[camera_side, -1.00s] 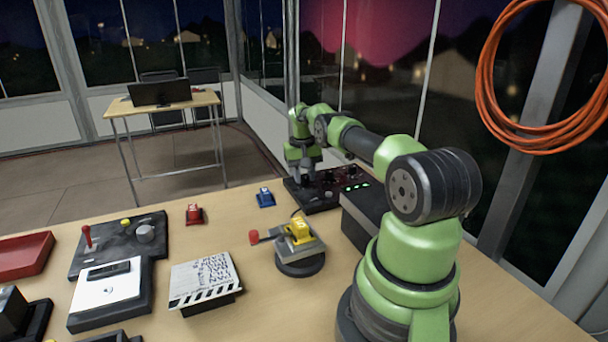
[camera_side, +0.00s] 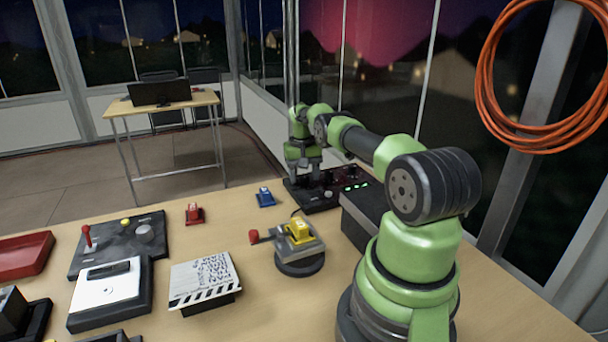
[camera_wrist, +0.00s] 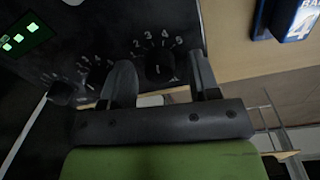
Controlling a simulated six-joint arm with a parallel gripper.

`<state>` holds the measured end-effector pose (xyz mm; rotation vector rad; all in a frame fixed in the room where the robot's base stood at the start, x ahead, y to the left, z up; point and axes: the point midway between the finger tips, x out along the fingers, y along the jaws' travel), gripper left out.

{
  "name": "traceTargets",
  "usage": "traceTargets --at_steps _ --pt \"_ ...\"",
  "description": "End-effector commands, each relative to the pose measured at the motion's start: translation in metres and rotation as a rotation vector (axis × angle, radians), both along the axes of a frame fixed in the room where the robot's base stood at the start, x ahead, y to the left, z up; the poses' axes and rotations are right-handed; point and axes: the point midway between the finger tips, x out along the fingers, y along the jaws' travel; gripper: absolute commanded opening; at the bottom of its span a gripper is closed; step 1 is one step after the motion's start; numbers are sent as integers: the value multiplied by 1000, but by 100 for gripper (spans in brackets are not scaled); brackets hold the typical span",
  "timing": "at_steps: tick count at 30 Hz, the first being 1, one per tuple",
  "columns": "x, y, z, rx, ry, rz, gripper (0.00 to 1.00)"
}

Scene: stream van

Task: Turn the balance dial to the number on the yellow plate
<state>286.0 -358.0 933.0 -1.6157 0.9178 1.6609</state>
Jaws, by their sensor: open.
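The black control panel (camera_side: 322,199) stands at the far end of the table and fills the left of the wrist view. A black dial (camera_wrist: 158,66) with numbers around it, 2 to 5 readable, sits between my fingertips. A second numbered dial (camera_wrist: 62,92) is to its left. I cannot tell the balance label or the dial's pointer setting. My gripper (camera_side: 304,170) is open over the panel; its two fingers (camera_wrist: 162,80) are either side of the dial, contact unclear. A yellow piece (camera_side: 299,231) sits on a round-based stand; I cannot read a number on it.
A blue piece (camera_side: 265,197) stands near the panel; its plate shows a 4 in the wrist view (camera_wrist: 300,20). A red piece (camera_side: 194,213) is further left. A clapper-like board (camera_side: 204,281) lies nearer.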

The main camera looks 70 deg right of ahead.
Motion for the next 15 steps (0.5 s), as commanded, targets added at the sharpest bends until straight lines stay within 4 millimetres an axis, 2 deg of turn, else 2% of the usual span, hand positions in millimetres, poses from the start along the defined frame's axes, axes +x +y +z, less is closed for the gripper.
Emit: traceTargets --at_steps 4,8,11,15 --pt "1 0 5 -1 -1 1 56" --pt "1 0 17 -2 -2 2 56" --pt "2 0 33 -4 -4 1 56" --pt "3 1 64 -4 -4 0 56"
